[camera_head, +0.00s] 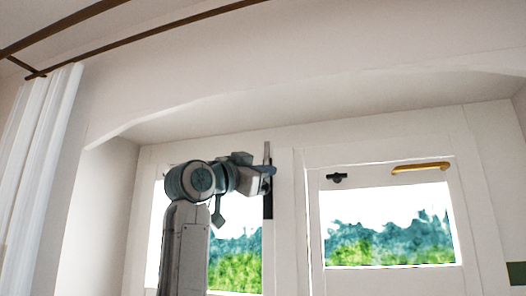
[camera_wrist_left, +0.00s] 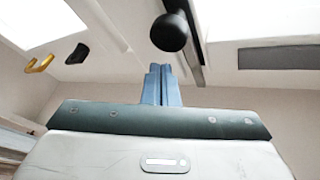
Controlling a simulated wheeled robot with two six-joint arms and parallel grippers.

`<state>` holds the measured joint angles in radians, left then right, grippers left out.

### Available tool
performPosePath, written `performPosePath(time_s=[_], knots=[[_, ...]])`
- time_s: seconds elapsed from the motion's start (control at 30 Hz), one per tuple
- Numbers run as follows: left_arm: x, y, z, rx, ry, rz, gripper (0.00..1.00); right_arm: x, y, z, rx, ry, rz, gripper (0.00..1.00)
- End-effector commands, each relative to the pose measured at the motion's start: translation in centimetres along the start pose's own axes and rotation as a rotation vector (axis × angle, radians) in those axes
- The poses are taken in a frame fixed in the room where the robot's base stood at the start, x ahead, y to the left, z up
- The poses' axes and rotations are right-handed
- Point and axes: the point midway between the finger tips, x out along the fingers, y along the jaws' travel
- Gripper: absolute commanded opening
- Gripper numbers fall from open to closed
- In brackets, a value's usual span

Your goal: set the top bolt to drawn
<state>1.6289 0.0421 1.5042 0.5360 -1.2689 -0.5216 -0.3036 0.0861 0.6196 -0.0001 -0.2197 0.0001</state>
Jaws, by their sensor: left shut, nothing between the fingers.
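The top bolt (camera_head: 267,205) is a dark upright strip on the middle stile of the white window, partly hidden behind my left gripper. In the left wrist view its round black knob (camera_wrist_left: 171,32) stands out large and close, in front of the dark bolt strip (camera_wrist_left: 190,50). My left gripper (camera_head: 269,171) is at the upper part of the bolt, its fingers shut and empty. In the left wrist view the blue-grey fingers (camera_wrist_left: 160,84) are together and point toward the knob, with a visible gap in the picture between them. My right gripper is not in view.
On the right-hand window sash are a small black fitting (camera_head: 337,178) and a yellow handle (camera_head: 420,167). A white curtain (camera_head: 40,170) hangs at the left under a dark rail (camera_head: 150,37). The window sits in a recess with a ceiling above.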

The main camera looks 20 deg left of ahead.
Motion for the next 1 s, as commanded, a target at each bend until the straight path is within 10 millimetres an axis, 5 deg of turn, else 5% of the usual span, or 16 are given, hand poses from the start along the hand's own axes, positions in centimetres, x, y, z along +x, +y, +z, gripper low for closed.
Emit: performPosePath(time_s=[0.6,1.0], knots=[[-0.6,0.1,1.5,0.000,0.000,0.001,0.00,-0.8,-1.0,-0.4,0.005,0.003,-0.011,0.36],[-1.6,1.7,4.5,0.000,-0.001,0.001,0.00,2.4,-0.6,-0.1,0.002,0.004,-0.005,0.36]])
